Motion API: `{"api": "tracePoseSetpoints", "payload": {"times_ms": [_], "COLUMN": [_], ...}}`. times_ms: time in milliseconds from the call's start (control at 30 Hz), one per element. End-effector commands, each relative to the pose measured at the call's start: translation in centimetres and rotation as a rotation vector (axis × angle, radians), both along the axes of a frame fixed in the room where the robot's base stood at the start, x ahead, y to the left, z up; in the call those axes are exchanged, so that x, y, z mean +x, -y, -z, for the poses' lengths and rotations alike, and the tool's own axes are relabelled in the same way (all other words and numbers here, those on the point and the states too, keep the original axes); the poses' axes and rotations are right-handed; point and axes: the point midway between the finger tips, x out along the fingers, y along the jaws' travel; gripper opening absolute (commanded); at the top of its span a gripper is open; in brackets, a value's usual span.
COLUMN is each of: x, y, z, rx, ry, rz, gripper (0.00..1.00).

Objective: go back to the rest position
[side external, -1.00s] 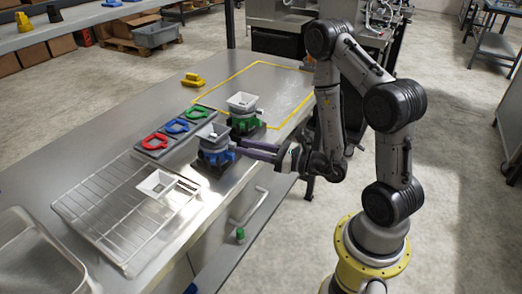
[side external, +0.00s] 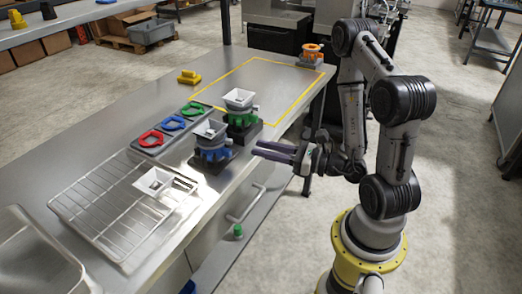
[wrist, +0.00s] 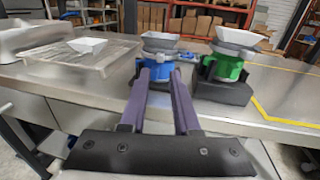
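My gripper (side external: 258,150) is in front of the bench edge, to the right of the blue dispenser (side external: 213,155) and apart from it. In the wrist view my gripper (wrist: 160,75) has its two long dark fingers apart with nothing between them. The blue dispenser (wrist: 160,45) stands upright beyond the fingertips, its base partly hidden by them. It has a grey-white hopper on top. The green dispenser (side external: 241,118) stands behind it with a white cup on top; it also shows in the wrist view (wrist: 228,67).
An orange dispenser (side external: 310,53) stands at the far bench corner. A wire rack (side external: 105,205) holds a white square funnel (side external: 155,180). A grey holder carries red (side external: 150,139), blue (side external: 172,123) and green (side external: 193,108) rings. The yellow-outlined area (side external: 250,78) is largely clear.

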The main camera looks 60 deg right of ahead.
Motion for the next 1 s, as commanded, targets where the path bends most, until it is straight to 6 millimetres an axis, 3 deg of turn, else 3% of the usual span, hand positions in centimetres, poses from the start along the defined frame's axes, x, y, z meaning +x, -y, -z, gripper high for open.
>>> {"api": "tracePoseSetpoints", "payload": {"times_ms": [67, 167, 267, 333, 433, 500, 600, 700, 800, 900, 1000], "x": [0.1, 1.1, 1.5, 0.5, -2.7, -6.0, -11.0, -15.3, -18.3, -19.6, -19.5], "y": [-0.7, -2.4, -6.2, -10.0, -15.5, -18.8, -21.7, -22.5, -21.4, -19.0, -15.8], "z": [-0.2, -2.7, -7.4, -10.4, -13.4, -14.5, -14.5, -13.2, -11.4, -9.8, -9.0], "rx": [-0.007, -0.078, -0.18, -0.252, -0.371, -0.48, -0.667, -0.895, -1.164, -1.465, -1.785], "ry": [0.007, 0.084, 0.239, 0.341, 0.463, 0.533, 0.603, 0.643, 0.656, 0.644, 0.601], "rz": [-0.026, -0.102, -0.273, -0.448, -0.724, -0.929, -1.201, -1.428, -1.601, -1.711, -1.752], "gripper": [0.3, 0.3, 0.3, 0.3, 0.3, 0.3, 0.3, 0.3, 0.3, 0.3, 0.3]}}
